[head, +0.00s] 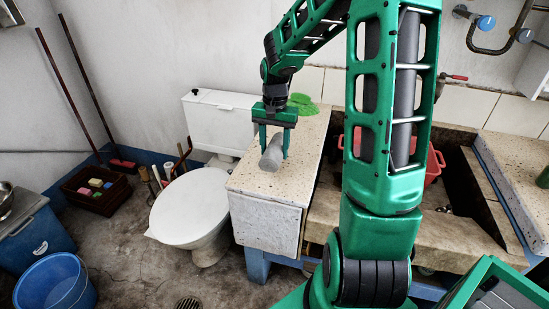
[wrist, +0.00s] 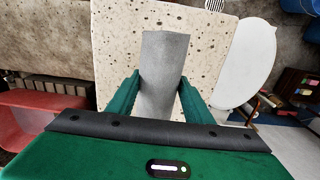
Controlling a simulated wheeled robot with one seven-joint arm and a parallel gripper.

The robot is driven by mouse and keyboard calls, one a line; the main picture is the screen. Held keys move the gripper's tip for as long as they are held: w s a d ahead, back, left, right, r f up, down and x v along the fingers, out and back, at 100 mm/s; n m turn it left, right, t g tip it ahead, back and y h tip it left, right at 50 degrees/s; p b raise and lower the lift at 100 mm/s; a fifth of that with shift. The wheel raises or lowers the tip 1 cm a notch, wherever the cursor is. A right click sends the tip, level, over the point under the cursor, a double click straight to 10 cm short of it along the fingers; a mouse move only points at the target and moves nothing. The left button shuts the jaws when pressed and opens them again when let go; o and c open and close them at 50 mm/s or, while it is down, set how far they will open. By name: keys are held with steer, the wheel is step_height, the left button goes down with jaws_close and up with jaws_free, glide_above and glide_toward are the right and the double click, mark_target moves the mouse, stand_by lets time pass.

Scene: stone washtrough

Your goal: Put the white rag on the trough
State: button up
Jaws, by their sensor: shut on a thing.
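My gripper (head: 271,150) is shut on a pale grey, rolled piece with a cloth-like surface, seemingly the white rag (head: 271,155). The rag looks grey rather than white and lies between both fingers in the wrist view (wrist: 163,72). It is over the pale speckled slab (head: 300,180), at or just above its top; I cannot tell whether it touches. The stone trough (head: 440,232), with a dark hollow, adjoins the slab on the right. My arm hides part of it. The slab also shows below the rag in the wrist view (wrist: 115,45).
A red basin (head: 432,165) sits in the trough behind my arm. A green cloth-like thing (head: 302,104) lies at the slab's back. A toilet (head: 190,207) stands close on the left. Taps (head: 487,22) stick out from the wall. A blue bucket (head: 55,285) stands on the floor.

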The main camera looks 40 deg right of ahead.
steer(key=shift+f, duration=2.05)
steer(key=shift+f, duration=0.1)
steer(key=o, duration=1.2)
